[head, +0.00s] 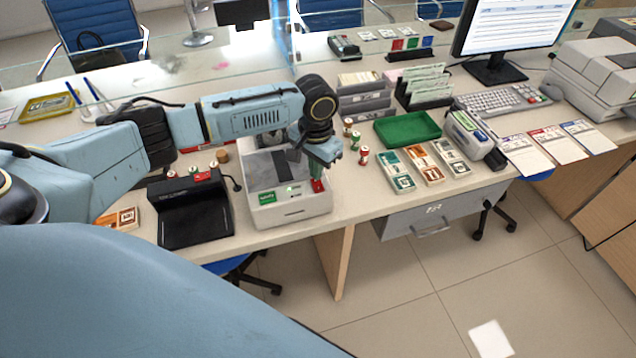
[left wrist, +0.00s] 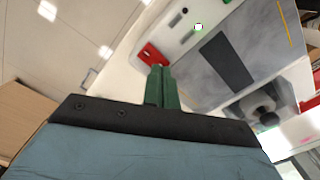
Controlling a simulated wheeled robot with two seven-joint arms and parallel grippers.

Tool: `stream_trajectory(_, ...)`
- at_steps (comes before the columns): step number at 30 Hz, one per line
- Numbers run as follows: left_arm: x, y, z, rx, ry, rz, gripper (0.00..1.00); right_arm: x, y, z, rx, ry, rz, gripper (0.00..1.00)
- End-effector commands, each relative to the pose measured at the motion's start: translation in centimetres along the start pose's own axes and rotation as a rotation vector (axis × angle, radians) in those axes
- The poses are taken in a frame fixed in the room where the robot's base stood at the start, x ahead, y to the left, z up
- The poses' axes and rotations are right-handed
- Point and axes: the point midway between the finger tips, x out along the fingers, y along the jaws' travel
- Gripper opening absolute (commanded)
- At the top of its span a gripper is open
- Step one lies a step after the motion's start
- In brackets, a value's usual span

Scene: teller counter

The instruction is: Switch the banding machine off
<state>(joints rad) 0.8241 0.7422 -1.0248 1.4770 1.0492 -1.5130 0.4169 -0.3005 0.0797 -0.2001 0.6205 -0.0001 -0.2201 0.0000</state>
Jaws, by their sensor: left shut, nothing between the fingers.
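The banding machine (head: 290,208) is a grey-white box with a dark strip across its top and a green label on its front. It stands near the counter's front edge, left of centre in the head view. My left gripper (head: 318,176) is shut and empty, pointing down right at the switch. In the left wrist view the green fingertips (left wrist: 161,72) are together just beside the red switch (left wrist: 152,55). I cannot tell whether they touch it. My right gripper is not in view.
A black device (head: 195,212) with red and green items at its back stands left of the machine. Small coin rolls (head: 363,156), banknote bundles (head: 425,166) and a green tray (head: 407,129) lie to the right. A glass screen runs along the back.

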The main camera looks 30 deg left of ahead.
Motion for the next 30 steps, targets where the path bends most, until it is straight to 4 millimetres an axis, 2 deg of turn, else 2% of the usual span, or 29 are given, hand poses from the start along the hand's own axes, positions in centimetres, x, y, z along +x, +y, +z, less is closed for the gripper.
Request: stream_trajectory(30,1.5,0.0,0.0,0.000,-0.001,0.001,0.00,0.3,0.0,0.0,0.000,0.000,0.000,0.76)
